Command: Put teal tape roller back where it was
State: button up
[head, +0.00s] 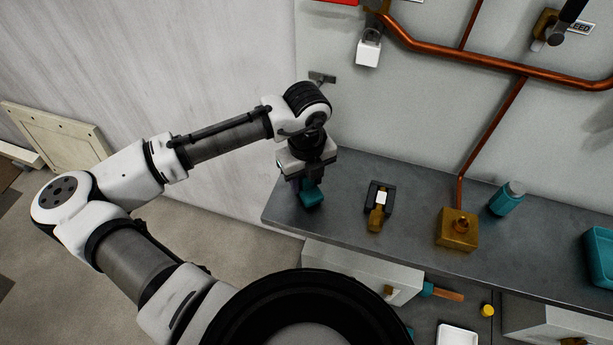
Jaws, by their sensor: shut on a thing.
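The teal tape roller (312,196) is at the left end of the grey counter, directly below my gripper (304,183). My gripper points down and is shut on it. The gripper body hides the upper part of the roller, so only its lower teal part shows. I cannot tell whether the roller touches the counter or hangs just above it.
The grey counter (410,220) also bears a black and brass tool (378,205), a brass block (458,229), a teal bottle (506,198) and a teal bin (601,255). A copper pipe (490,62) runs along the wall. Bare counter lies between the roller and the black tool.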

jog(key=shift+f, duration=0.2)
jog(key=o, duration=1.1)
jog(key=shift+c, duration=0.2)
notch_tip(320, 180, up, 12)
jog(key=shift+r+b, duration=0.15)
jog(key=shift+b, duration=0.35)
